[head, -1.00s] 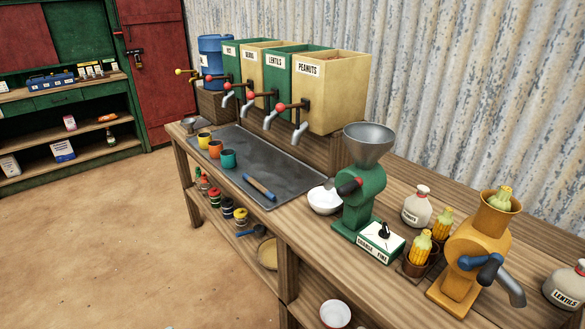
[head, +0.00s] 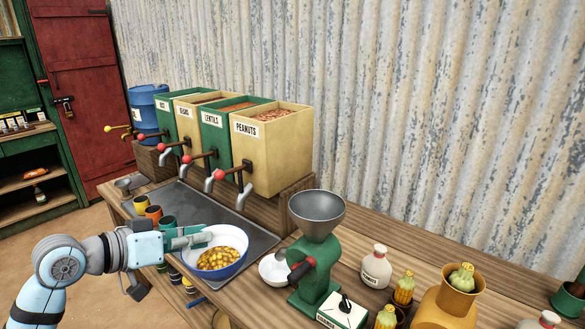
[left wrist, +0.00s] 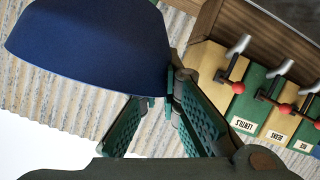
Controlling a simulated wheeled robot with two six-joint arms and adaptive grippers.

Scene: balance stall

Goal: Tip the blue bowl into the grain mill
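The blue bowl (head: 222,271) is white inside and holds yellow corn kernels. It is upright, in front of the counter's metal tray and left of the green mill. My left gripper (head: 190,238) is shut on its left rim and holds it up. In the left wrist view the bowl's dark blue outside (left wrist: 90,45) fills the upper left, by the fingertips (left wrist: 160,100). The green grain mill (head: 318,272) has an open grey funnel hopper (head: 316,208), to the right of the bowl and apart from it. My right gripper is out of view.
Dispenser bins (head: 270,150) with red-knobbed taps stand behind the bowl. A small white bowl (head: 273,270) sits beside the mill. A labelled bottle (head: 376,267), corn cobs and a yellow machine (head: 447,305) stand to the right. Small cups (head: 153,213) are on the tray (head: 258,240).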

